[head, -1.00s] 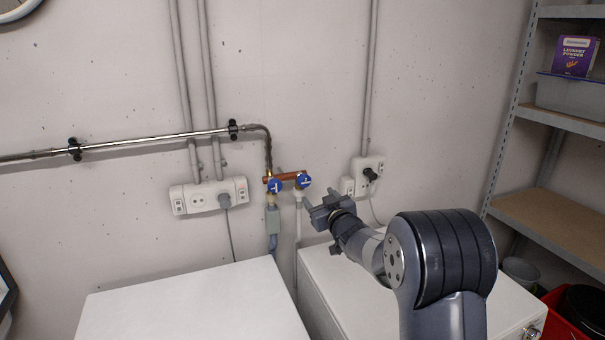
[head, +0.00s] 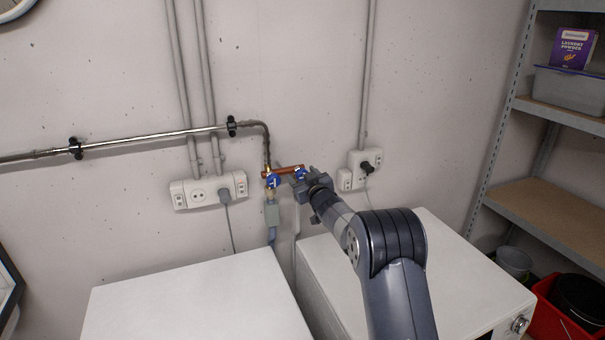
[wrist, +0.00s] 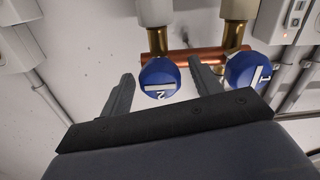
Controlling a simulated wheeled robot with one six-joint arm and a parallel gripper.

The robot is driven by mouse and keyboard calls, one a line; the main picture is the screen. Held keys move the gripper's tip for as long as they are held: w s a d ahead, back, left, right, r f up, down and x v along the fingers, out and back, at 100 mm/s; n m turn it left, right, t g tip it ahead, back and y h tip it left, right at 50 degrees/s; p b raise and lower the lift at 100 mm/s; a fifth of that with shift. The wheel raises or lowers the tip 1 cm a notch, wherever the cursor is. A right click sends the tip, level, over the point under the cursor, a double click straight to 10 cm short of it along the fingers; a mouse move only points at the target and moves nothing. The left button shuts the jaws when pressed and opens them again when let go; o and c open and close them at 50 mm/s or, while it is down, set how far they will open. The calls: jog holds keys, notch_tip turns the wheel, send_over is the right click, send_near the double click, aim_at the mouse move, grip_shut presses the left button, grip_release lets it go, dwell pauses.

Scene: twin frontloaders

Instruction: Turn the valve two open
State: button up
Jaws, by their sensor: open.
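Valve two, a round blue knob with a white bar and a "2" (wrist: 160,78), is on the copper pipe. In the head view, valve two (head: 299,173) is the right knob, partly hidden by my gripper. In the wrist view its white bar lies nearly level. My gripper (wrist: 161,70) is open, its fingers pointing at the knob, one on each side in the picture. I cannot tell whether they touch it. My gripper (head: 304,183) is at the right knob in the head view. The other blue knob, marked "1" (wrist: 247,70), is beside it.
The copper pipe (head: 289,169) runs along the wall above two white machines, left (head: 195,305) and right (head: 430,255). Wall sockets flank the valves, left (head: 208,192) and right (head: 360,170). A shelf rack (head: 555,215) stands at the right.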

jog(key=shift+w+a, duration=0.1)
jog(key=shift+w, duration=0.1)
jog(key=shift+c, duration=0.2)
jog(key=c, duration=0.9)
